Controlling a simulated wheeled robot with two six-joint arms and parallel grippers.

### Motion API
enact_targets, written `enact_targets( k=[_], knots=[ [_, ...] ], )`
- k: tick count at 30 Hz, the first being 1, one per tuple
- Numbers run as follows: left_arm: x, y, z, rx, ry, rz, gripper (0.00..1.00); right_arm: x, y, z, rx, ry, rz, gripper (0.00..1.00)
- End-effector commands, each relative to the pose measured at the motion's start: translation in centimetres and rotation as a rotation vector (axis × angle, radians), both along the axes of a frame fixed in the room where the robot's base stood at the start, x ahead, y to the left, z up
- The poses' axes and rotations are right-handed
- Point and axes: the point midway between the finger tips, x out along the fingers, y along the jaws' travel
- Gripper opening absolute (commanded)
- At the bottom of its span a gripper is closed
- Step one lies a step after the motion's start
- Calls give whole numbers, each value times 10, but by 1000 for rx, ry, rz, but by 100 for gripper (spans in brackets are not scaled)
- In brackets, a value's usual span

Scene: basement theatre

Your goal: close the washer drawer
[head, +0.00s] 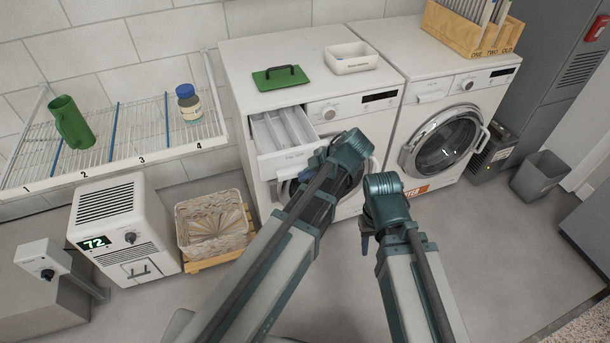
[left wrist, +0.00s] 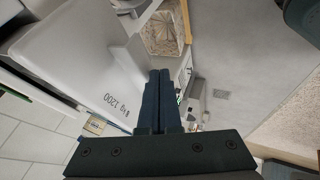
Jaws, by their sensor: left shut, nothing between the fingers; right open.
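The washer drawer (head: 283,130) is pulled out from the upper left of the left washing machine (head: 305,92). Its compartments show from above, and its front has small lettering. My left gripper (head: 318,160) is at the right end of the drawer front; my arm partly hides it, so contact cannot be told. My right gripper (head: 366,240) is open in front of the machines, away from the drawer, and mostly hidden.
A green lid-like tray (head: 280,80) and a white box (head: 351,58) stand on the left machine. A second machine (head: 440,130) stands right. A wicker basket (head: 215,225) and white heater-like unit (head: 122,225) stand below the wire shelf (head: 140,135).

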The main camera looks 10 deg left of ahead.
Motion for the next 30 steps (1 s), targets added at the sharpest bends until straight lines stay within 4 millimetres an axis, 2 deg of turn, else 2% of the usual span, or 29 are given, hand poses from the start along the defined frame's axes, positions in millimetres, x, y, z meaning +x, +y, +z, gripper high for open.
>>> enact_targets(
  k=[5, 21, 30],
  knots=[
    [19, 11, 0, 0, 0, 2, 0, 0, 0, 0, 0, 0, 0, 44],
    [124, 81, 0, 0, 1, 2, 0, 0, 0, 0, 0, 0, 0, 44],
    [159, 106, 0, 0, -1, 1, 0, 0, 0, 0, 0, 0, 0, 44]
  ],
)
